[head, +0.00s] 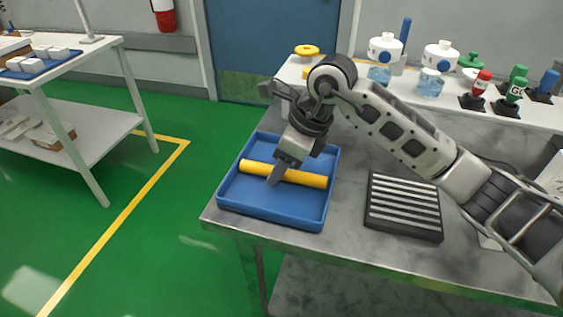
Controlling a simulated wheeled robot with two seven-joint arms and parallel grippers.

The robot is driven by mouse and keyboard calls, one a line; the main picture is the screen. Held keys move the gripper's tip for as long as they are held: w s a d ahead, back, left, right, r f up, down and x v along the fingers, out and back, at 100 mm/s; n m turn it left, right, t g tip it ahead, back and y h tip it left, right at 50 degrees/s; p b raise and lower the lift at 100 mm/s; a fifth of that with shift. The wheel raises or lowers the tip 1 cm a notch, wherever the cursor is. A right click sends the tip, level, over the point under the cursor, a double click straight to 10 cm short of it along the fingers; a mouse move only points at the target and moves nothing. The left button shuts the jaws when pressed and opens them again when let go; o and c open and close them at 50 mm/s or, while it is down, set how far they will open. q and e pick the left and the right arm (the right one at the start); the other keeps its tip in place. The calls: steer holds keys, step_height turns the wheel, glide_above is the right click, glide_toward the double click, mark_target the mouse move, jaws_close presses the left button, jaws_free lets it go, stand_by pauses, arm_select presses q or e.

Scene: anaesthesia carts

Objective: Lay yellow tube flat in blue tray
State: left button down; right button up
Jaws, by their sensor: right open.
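The yellow tube (305,179) lies lengthwise from left to right inside the blue tray (264,205), which sits at the left end of the metal table. My right gripper (276,176) is over the tray, pointing down at the tube. It is open, and its fingers are close around or just in front of the tube's middle. I cannot tell whether they touch the tube. The gripper hides a short part of the tube and the tray's back area. My left gripper is not in view.
A black ribbed block (404,204) lies right of the tray. A back shelf holds white-capped bottles (383,60) and red, green and blue handled items (476,90). A white side table (85,125) stands at left. Green floor between is clear.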

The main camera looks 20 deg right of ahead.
steer(key=v, duration=1.2)
